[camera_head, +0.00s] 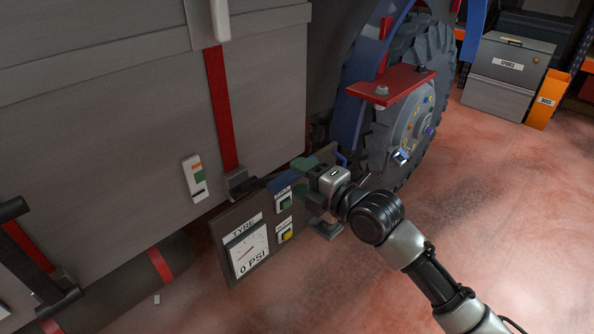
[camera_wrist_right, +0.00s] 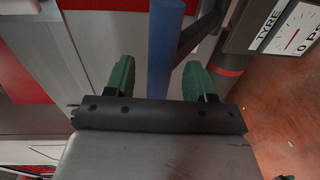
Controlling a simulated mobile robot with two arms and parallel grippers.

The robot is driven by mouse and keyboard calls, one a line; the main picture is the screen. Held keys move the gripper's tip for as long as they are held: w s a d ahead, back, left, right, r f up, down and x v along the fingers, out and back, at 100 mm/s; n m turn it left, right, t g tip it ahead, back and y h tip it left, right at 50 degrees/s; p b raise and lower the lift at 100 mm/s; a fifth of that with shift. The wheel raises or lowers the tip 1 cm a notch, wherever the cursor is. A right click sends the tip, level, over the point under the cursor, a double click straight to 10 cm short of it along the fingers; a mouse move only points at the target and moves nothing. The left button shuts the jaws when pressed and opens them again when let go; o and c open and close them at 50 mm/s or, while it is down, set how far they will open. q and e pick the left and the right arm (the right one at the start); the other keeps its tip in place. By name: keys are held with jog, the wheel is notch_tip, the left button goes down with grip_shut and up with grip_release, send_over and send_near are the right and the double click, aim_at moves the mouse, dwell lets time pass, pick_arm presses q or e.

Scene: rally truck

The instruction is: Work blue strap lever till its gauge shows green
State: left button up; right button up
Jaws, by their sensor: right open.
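The blue lever (camera_head: 281,185) sticks out at the foot of a red strap (camera_head: 221,110) on the grey truck box. In the right wrist view the blue lever (camera_wrist_right: 166,45) runs up between the two green fingers, with a gap on both sides. My right gripper (camera_head: 301,179) is open around it, and the fingers partly hide it in the head view. A small upright gauge (camera_head: 194,178) with orange, green and dark parts sits on the box left of the strap. No pointer on it can be made out. My left gripper is not in view.
Below my right gripper a dark panel (camera_head: 222,225) carries a tyre gauge (camera_head: 249,250) reading 0 PSI, and green and yellow buttons. A large wheel (camera_head: 432,75) with a red bracket (camera_head: 391,86) stands behind. A grey case (camera_head: 508,75) is at the back right.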

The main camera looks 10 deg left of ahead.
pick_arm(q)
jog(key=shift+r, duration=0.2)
pick_arm(e)
jog(key=shift+x, duration=0.85)
jog(key=shift+c, duration=0.3)
